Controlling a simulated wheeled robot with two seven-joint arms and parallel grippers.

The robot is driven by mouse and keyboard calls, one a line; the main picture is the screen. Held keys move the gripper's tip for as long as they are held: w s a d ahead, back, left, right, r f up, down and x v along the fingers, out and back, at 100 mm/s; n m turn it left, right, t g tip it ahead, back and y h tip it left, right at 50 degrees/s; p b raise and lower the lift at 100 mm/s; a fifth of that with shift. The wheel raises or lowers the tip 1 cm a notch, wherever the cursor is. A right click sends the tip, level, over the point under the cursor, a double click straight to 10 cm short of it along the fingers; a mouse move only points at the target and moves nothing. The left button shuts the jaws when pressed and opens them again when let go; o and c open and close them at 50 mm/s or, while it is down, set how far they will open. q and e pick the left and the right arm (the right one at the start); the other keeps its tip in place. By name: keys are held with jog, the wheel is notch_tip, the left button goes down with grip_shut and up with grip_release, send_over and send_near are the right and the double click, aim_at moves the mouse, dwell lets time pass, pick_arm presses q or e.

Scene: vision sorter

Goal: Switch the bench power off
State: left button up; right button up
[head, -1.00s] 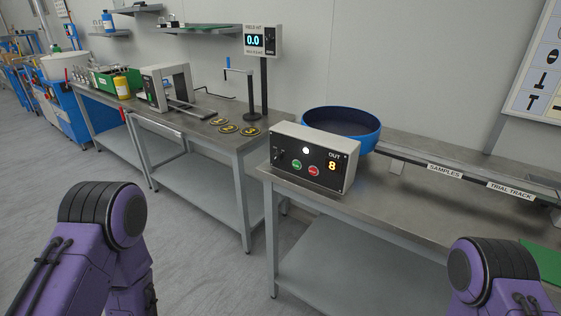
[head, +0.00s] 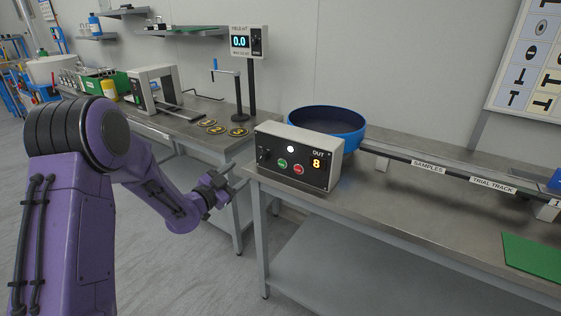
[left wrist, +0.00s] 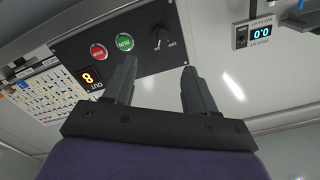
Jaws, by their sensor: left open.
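The control box (head: 248,150) stands at the left end of the right-hand bench. Its black face carries a small switch knob (head: 266,153), a green button (head: 282,163), a red button (head: 298,169), a lit white lamp and a display reading 8. My left gripper (head: 238,176) is open and empty, just left of the box and apart from it. In the left wrist view the box face (left wrist: 75,45) appears upside down beyond the open fingers (left wrist: 158,82); the knob (left wrist: 157,38) shows above the gap between them. My right gripper is not in view.
A blue bowl (head: 345,134) stands behind the box, with a labelled track (head: 435,170) running right. A green mat (head: 532,254) lies on the right bench. The left bench holds a post with a 0.0 display (head: 240,42) and numbered discs (head: 215,129). A gap separates the benches.

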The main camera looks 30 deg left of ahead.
aim_at(260, 158)
pick_arm(q)
jog(key=w, duration=0.3)
jog(key=w+p, duration=0.1)
jog(key=w, duration=0.6)
jog(key=shift+w+d+f+p, duration=0.1)
jog(key=shift+w+d+p, duration=0.25)
jog(key=shift+w+p, duration=0.05)
